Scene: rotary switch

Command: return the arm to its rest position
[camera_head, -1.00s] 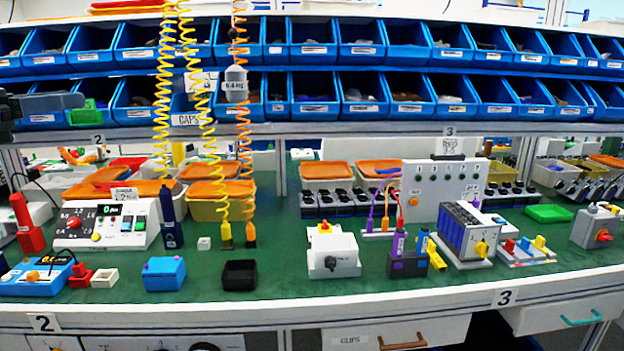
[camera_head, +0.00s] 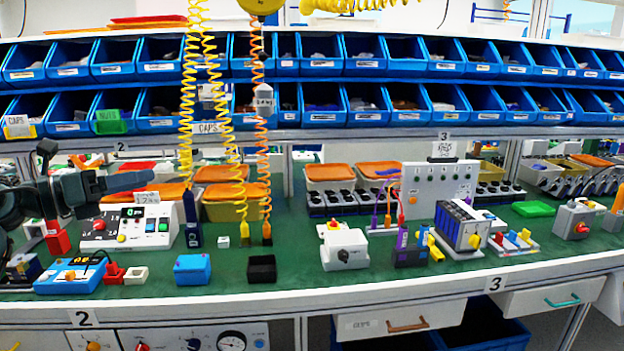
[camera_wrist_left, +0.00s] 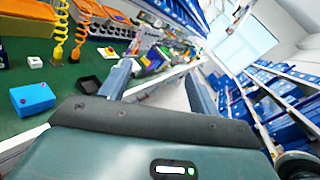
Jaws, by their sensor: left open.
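My left gripper (camera_head: 150,181) reaches in from the left edge in the head view, above the left end of the bench and in front of a white control box with a red knob (camera_head: 128,228). Its jaws are open with nothing between them. In the left wrist view the two fingers (camera_wrist_left: 158,88) stand apart with the bench and aisle beyond. A white switch box with a black rotary knob (camera_head: 343,250) stands on the green bench top, well to the right of the gripper and apart from it. My right gripper is in neither view.
Coiled yellow and orange cables (camera_head: 215,110) hang just right of the gripper. Two rows of blue bins (camera_head: 365,105) line the back. A blue box (camera_head: 192,269) and a black tray (camera_head: 262,269) sit near the front edge. The space above the front of the bench is open.

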